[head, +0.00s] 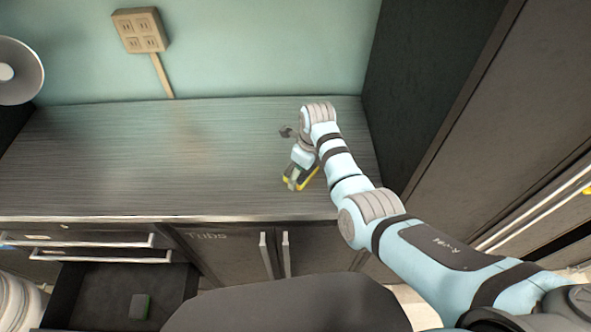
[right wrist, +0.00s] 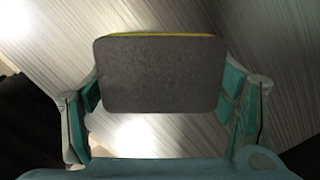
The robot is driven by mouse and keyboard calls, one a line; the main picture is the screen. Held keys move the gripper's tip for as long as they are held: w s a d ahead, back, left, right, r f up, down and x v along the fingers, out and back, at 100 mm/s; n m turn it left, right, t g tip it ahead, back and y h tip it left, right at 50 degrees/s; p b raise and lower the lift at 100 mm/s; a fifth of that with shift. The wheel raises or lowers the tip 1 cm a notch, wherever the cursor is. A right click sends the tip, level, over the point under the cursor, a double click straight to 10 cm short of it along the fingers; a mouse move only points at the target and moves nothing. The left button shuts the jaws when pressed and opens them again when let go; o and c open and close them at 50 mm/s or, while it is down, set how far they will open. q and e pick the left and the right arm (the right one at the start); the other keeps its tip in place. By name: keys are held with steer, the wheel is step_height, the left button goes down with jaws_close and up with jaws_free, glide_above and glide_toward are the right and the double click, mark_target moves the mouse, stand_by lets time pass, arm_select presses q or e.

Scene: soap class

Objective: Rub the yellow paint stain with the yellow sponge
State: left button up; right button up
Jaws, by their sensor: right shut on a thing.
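The yellow sponge (right wrist: 158,75) fills the middle of the right wrist view. It shows a dark grey face with a thin yellow strip along its far edge. My right gripper (head: 299,174) is shut on it, with a finger at each short side. In the head view, yellow edges of the sponge (head: 314,177) show at the gripper, over the right part of the counter near its front edge. I cannot tell whether the sponge touches the counter. No yellow paint stain is visible; the sponge, gripper or arm may hide it. My left gripper is not in view.
The grey counter (head: 150,150) is clear to the left of my right arm. A dark cabinet wall (head: 430,90) closes off its right side. Below, an open drawer (head: 85,290) holds a dark sponge with a green edge (head: 139,306). A socket box (head: 140,30) is on the back wall.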

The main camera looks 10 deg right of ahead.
mark_target(291, 170)
steer(key=shift+s+d+f, duration=0.1)
steer(key=shift+s+d, duration=0.05)
steer(key=shift+d, duration=0.7)
steer(key=shift+s+d+f, duration=0.1)
steer(key=shift+d, duration=0.75)
steer(key=shift+d+f, duration=0.1)
steer(key=shift+d, duration=0.15)
steer(key=shift+w+a, duration=0.15)
steer(key=shift+a, duration=0.8)
steer(key=shift+w+a, duration=0.1)
steer(key=shift+a, duration=0.8)
steer(key=shift+w+a+b, duration=0.15)
steer(key=shift+a+b, duration=0.7)
steer(key=shift+a, duration=1)
steer(key=shift+r+p, duration=0.45)
step_height(291, 170, up, 4)
steer(key=shift+w+r+p, duration=0.1)
steer(key=shift+r+p, duration=0.15)
steer(key=shift+p, duration=0.15)
steer(key=shift+r, duration=0.35)
